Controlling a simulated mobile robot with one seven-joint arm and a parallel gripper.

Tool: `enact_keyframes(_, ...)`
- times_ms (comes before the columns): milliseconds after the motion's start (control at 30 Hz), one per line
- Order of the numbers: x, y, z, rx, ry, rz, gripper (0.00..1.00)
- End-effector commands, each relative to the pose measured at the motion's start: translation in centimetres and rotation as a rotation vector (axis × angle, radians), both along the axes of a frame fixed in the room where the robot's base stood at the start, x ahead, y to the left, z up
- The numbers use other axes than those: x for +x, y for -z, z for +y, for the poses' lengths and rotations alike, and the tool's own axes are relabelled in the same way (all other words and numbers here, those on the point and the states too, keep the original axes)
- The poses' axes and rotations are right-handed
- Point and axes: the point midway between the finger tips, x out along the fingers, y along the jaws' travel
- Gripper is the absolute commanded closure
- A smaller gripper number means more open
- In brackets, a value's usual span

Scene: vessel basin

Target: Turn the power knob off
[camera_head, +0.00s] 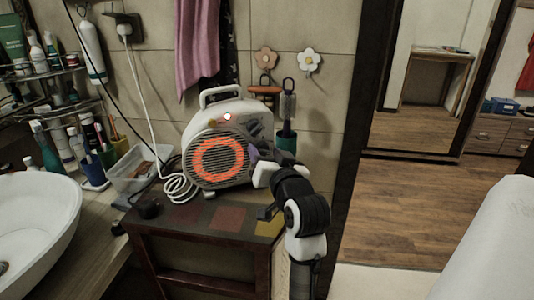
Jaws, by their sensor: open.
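A white portable fan heater (216,150) with a top handle stands upright on a small dark table. Its round front grille glows orange, and a small red-white light (227,117) shows on its upper body. The power knob cannot be made out clearly; the right part of the heater's front is partly hidden by my gripper. My gripper (256,163) is open at the heater's right side, with its fingers close to the front edge of the casing. I cannot tell whether they touch it. My arm comes up from the lower right.
The table (188,215) has bare coloured tiles in front of the heater. A white cord (178,188) lies coiled at its left. A clear bin (135,170), bottles and a white basin (40,215) stand left. A dark green brush holder (286,140) is behind right. Open floor lies right.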

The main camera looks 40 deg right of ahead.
Motion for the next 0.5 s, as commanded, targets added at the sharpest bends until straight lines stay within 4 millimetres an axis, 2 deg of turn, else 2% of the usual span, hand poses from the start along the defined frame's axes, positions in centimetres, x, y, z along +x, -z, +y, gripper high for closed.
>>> enact_keyframes(100,-0.02,-0.01,0.01,0.0,0.0,0.0,0.51)
enact_keyframes(400,-0.05,-0.01,0.01,0.0,0.0,0.0,0.91)
enact_keyframes(500,-0.05,-0.01,0.01,0.0,0.0,0.0,0.93)
